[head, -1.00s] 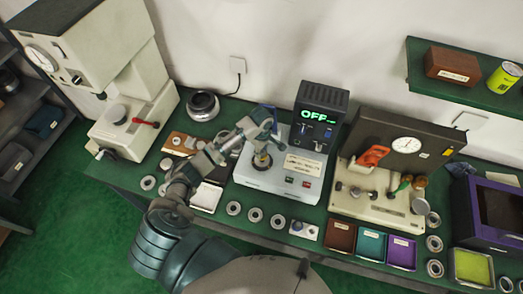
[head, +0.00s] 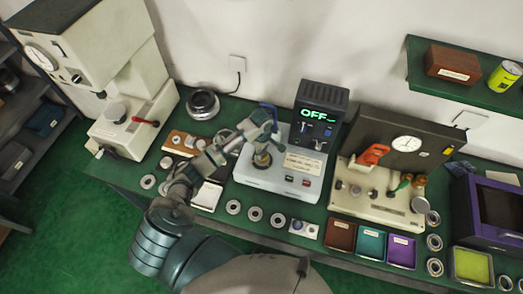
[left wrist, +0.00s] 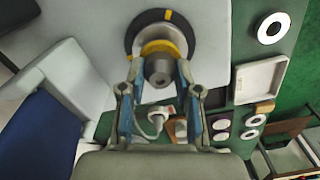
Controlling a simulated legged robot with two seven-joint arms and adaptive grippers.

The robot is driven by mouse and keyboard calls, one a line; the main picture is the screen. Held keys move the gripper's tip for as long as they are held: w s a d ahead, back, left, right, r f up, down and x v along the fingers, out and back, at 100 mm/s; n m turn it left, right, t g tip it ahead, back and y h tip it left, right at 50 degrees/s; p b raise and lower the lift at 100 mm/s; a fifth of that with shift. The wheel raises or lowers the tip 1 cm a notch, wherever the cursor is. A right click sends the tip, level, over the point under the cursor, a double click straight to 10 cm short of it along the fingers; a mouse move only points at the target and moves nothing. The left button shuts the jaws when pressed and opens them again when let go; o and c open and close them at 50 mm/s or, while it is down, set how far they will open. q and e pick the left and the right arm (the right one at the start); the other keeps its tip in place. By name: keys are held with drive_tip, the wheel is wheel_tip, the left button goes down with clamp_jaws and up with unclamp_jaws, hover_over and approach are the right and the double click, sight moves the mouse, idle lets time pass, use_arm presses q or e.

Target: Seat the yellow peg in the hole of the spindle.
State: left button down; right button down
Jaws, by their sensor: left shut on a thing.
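My left gripper (head: 264,143) is over the white machine with the "OFF" display. In the left wrist view its two fingers (left wrist: 158,75) are closed around a grey cylinder with a yellow collar, which I take as the yellow peg (left wrist: 163,48). Just beyond the collar is a dark ring with a yellow mark, the spindle (left wrist: 137,31), which also shows in the head view (head: 262,160). The peg appears nearly in line with the spindle. The hole is hidden, and I cannot tell how deep the peg sits. My right gripper is not in view.
The machine's control box (head: 319,112) stands close behind the gripper. A gauge fixture (head: 385,210) is to the right. Loose rings (head: 255,214) lie along the front edge, and a white tray (head: 207,196) is at left. A press (head: 110,80) stands far left.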

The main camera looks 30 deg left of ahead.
use_arm(q)
drive_tip(key=shift+f, duration=0.6)
drive_tip(key=c, duration=0.7)
unclamp_jaws()
drive_tip(key=shift+c, duration=0.2)
wheel_tip(320, 180, up, 12)
drive_tip(key=shift+a+f, duration=0.1)
